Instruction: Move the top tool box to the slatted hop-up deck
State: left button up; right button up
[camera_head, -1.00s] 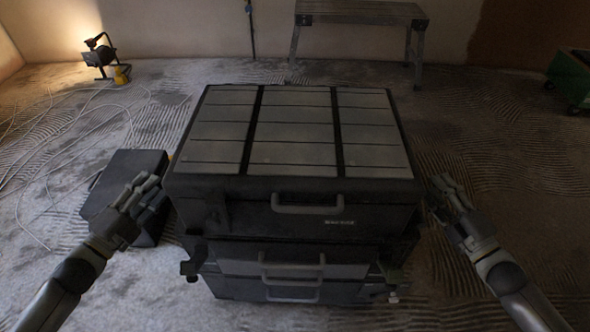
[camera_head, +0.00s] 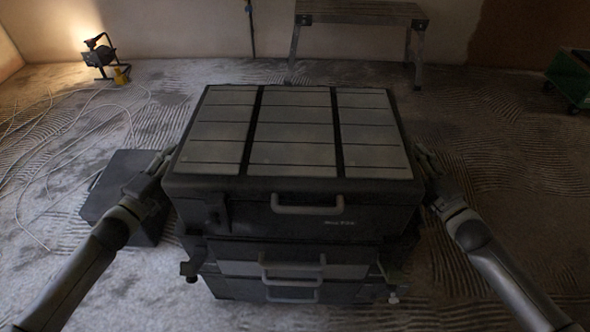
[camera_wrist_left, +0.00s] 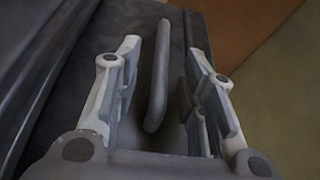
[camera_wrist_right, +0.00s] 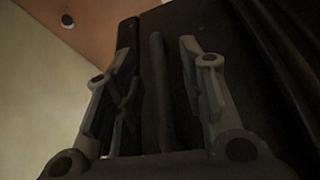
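The top tool box (camera_head: 290,185) is dark with grey lid panels and a front handle. It sits on other tool boxes (camera_head: 295,270) in a stack. The slatted hop-up deck (camera_head: 360,10) stands at the back wall. My left gripper (camera_head: 160,165) is at the box's left side; in the left wrist view its open fingers (camera_wrist_left: 165,85) stand on either side of a side handle (camera_wrist_left: 160,75). My right gripper (camera_head: 425,155) is at the right side; in the right wrist view its open fingers (camera_wrist_right: 155,80) straddle the other side handle (camera_wrist_right: 158,90). Neither visibly clamps its handle.
A dark case (camera_head: 125,190) lies on the floor left of the stack. A work lamp (camera_head: 100,55) with loose cables stands at the back left. A green object (camera_head: 572,75) on wheels is at the right edge. Floor between the stack and deck looks clear.

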pick_arm(q)
grip_shut()
pick_arm(e)
grip_shut()
dwell(0.4)
pick_arm(q)
jog(key=shift+w+r, duration=0.1)
jog(key=shift+r, duration=0.15)
pick_arm(e)
jog(key=shift+w+r, duration=0.1)
jog(key=shift+r, duration=0.15)
